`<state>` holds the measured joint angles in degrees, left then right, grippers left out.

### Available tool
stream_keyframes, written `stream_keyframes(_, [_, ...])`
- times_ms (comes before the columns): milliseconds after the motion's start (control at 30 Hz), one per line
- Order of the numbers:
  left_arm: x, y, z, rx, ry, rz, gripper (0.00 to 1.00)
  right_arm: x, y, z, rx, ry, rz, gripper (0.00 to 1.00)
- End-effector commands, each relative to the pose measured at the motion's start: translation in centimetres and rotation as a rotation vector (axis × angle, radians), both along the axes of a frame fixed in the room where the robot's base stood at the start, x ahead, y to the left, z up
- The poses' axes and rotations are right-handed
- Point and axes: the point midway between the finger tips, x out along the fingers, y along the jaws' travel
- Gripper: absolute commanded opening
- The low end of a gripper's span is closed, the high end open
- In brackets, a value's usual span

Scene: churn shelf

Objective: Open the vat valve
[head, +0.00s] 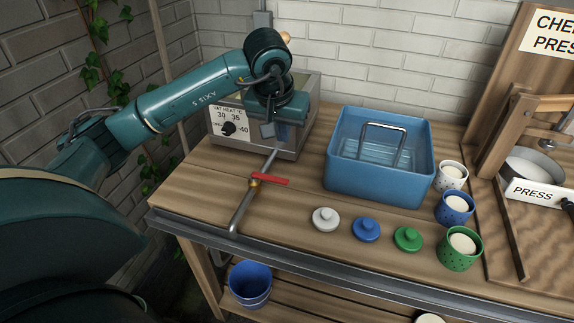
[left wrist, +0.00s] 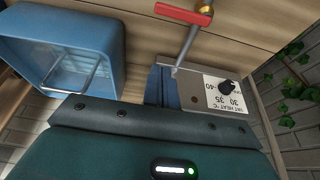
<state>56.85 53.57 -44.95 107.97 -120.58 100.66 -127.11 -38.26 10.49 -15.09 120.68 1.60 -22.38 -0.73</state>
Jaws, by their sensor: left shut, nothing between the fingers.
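The steel vat (head: 312,118) stands at the back left of the wooden bench, with a "VAT HEAT" dial (head: 228,128) on its front. A thin metal pipe (head: 243,207) runs from the vat toward the bench's front edge. The valve's red handle (head: 270,179) sits on a brass fitting on this pipe and lies crosswise to it. In the left wrist view the red handle (left wrist: 184,13) is at the top and the dial (left wrist: 227,87) at the right. My left gripper (head: 274,132) is shut and empty at the vat's front, behind the handle and apart from it. My right gripper is out of view.
A blue tub (head: 350,178) with a wire-handled tool stands right of the pipe. White, blue and green lids (head: 366,229) lie in front of it. Several cups (head: 455,207) stand beside the wooden press (head: 495,140). A blue bucket (head: 250,284) is below the bench.

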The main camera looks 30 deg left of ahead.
Motion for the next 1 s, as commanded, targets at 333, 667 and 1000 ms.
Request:
stream_keyframes(333, [0.1, -0.1, -0.4, -0.004, 0.003, 0.000, 0.00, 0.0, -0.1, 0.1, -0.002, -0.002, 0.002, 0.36])
stream_keyframes(667, [1.8, 0.3, -5.8, -0.007, 0.009, 0.001, 0.00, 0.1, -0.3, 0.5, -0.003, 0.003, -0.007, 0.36])
stream_keyframes(1000, [0.9, 0.1, -9.4, -0.004, 0.003, -0.002, 0.00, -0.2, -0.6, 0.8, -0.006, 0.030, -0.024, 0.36])
